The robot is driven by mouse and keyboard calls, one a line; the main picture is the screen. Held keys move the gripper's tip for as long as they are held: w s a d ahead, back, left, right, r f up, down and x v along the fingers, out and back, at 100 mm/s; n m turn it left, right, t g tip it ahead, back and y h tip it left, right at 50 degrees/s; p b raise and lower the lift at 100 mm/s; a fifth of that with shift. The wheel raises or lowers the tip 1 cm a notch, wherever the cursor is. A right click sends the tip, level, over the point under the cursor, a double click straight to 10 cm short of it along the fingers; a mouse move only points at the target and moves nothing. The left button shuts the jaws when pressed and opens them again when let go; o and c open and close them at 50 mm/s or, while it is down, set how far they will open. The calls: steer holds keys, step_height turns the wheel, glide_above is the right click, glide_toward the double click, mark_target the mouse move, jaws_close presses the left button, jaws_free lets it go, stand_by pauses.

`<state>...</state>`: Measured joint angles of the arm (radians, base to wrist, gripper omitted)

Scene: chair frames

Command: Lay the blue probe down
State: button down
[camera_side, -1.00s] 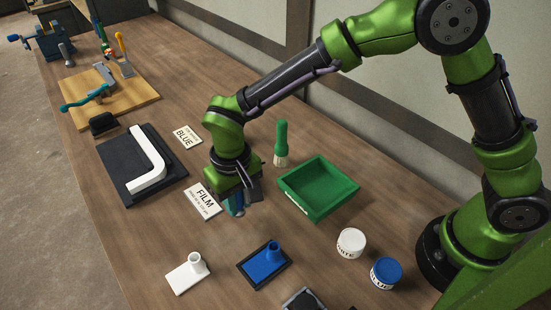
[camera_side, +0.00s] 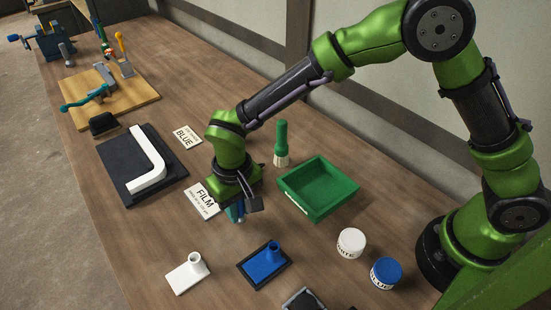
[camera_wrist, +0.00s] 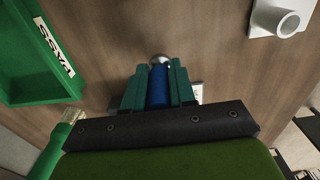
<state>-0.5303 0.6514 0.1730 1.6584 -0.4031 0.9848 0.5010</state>
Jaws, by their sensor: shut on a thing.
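My gripper (camera_side: 237,212) is over the bare table beside the FILM card, left of the green tray. In the wrist view its teal fingers (camera_wrist: 158,92) are shut on the blue probe (camera_wrist: 158,86), a blue cylinder with a silvery rounded tip. The tip points away from the wrist camera. In the side view the fingers mostly hide the probe, and I cannot tell whether its tip touches the table. A blue stand (camera_side: 265,268) with a short upright tube sits on a black base nearer the side camera. A white stand (camera_side: 183,276) of like shape is to its left.
The green tray (camera_side: 345,195) also shows in the wrist view (camera_wrist: 75,88). A green brush (camera_side: 281,140) stands behind the gripper. White (camera_side: 351,243) and blue (camera_side: 386,273) jars are at right. A FILM card (camera_side: 207,203) and a black plate (camera_side: 125,190) lie left.

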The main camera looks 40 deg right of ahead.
steer(key=shift+f, duration=0.75)
steer(key=c, duration=0.8)
jaws_free()
steer(key=shift+c, duration=0.2)
steer(key=shift+r, duration=0.1)
step_height(320, 180, up, 17)
